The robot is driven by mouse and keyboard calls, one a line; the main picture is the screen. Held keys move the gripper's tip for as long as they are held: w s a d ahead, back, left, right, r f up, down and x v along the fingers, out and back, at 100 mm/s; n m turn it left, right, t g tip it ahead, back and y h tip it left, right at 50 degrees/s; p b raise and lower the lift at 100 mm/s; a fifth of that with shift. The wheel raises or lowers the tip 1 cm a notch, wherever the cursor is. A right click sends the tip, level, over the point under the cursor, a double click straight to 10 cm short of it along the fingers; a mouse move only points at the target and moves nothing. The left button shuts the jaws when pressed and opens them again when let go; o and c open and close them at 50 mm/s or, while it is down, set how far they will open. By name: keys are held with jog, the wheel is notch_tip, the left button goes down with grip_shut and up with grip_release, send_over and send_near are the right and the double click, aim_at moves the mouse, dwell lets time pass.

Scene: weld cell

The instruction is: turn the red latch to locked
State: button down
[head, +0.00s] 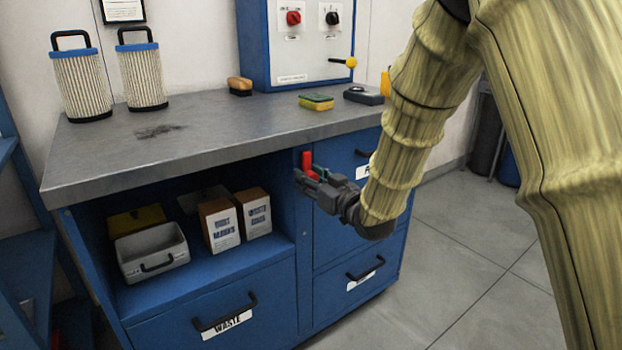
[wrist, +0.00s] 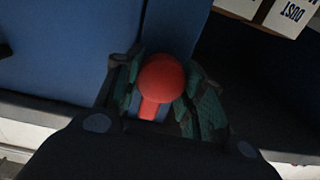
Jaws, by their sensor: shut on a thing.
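The red latch (head: 307,163) is on the blue upright of the workbench cabinet, between the open shelf and the drawer column. In the head view its red part stands up just above my gripper (head: 314,178). In the wrist view the latch's round red knob and short stem (wrist: 160,82) sit between the two fingers of my gripper (wrist: 163,98). The fingers are closed on it from both sides. The latch's base and any lock markings are hidden, so I cannot tell its setting.
The grey workbench top (head: 210,125) overhangs the cabinet just above my gripper. The open shelf holds a white bin (head: 150,252) and two labelled boxes (head: 220,225). Drawers with black handles, one labelled WASTE (head: 228,322), are below.

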jog(key=shift+r+p, duration=0.15)
jog(key=shift+p, duration=0.15)
jog(key=m+p, duration=0.3)
jog(key=shift+d+r+p, duration=0.15)
jog(key=shift+p, duration=0.15)
jog(key=m+p, duration=0.5)
jog(key=shift+w+d, duration=0.1)
jog(key=shift+w, duration=0.05)
jog(key=m+p, duration=0.1)
jog(key=m, duration=0.1)
jog(key=m+p, duration=0.1)
jog(key=m, duration=0.2)
jog(key=shift+f+m, duration=0.3)
jog(key=shift+f, duration=0.1)
jog(key=m, duration=0.4)
jog(key=shift+f, duration=0.1)
jog(key=c, duration=0.9)
grip_release()
